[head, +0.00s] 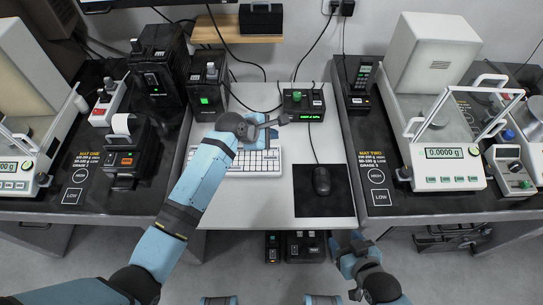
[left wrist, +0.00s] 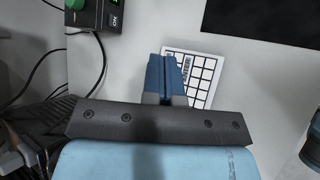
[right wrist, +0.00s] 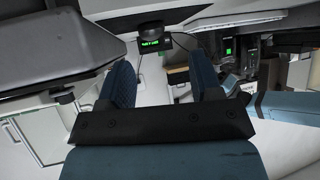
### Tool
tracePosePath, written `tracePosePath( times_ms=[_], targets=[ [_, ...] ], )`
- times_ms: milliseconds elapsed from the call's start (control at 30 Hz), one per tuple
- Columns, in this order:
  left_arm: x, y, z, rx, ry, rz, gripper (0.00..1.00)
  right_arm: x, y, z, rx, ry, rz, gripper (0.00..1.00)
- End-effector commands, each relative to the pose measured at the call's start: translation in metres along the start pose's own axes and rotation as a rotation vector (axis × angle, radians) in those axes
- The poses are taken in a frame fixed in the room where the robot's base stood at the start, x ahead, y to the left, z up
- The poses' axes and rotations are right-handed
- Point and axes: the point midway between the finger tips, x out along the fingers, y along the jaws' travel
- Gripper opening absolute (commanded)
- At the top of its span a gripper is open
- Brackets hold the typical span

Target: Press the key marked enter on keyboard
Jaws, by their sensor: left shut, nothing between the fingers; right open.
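The white keyboard (head: 256,168) lies on the middle desk, partly hidden by my left arm. Its right end, with a grid of pale keys (left wrist: 203,82), shows in the left wrist view. My left gripper (head: 277,122) is shut and empty, over the keyboard's back right part. Its blue fingers (left wrist: 167,62) overlap the keyboard's edge in the left wrist view; contact cannot be told. My right gripper (right wrist: 162,72) is open and empty, low in front of the desk, away from the keyboard.
A black box with a green knob and lit display (head: 304,103) stands behind the keyboard. A computer mouse (head: 322,182) sits on a black mat (head: 312,206) to the right. Weighing tables with balances (head: 447,168) flank the desk. Bare desk (head: 262,206) lies in front of the keyboard.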

Motion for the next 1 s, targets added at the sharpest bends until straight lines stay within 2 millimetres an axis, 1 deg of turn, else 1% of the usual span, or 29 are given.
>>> tracePosePath(
  times_ms=[133,267,367,533,633,767,800,1000],
  targets=[
    [0.001,-0.001,-0.001,0.001,0.0,0.001,0.0,0.001,0.0,0.001,0.0,0.001,0.0,0.59],
    [0.008,-0.006,-0.007,0.002,0.001,0.002,0.0,0.007,0.0,0.008,0.003,0.003,-0.001,0.59],
    [0.016,-0.012,-0.013,0.003,0.001,0.002,0.0,0.015,0.001,0.018,0.008,0.003,0.0,0.59],
    [0.032,-0.023,-0.024,0.003,0.001,0.001,0.0,0.031,0.003,0.044,0.028,-0.021,-0.001,0.59],
    [0.039,-0.029,-0.029,0.004,0.0,0.001,0.0,0.039,0.003,0.053,0.045,-0.033,-0.002,0.59],
    [0.048,-0.035,-0.036,0.003,0.001,0.002,0.0,0.048,0.002,0.056,0.062,-0.028,-0.005,0.59],
    [0.047,-0.035,-0.035,0.001,0.001,0.001,0.0,0.045,0.002,0.049,0.066,-0.028,-0.006,0.59],
    [0.058,-0.042,-0.042,0.001,0.0,0.001,0.0,0.045,-0.001,0.038,0.067,-0.005,-0.007,0.59]
  ],
)
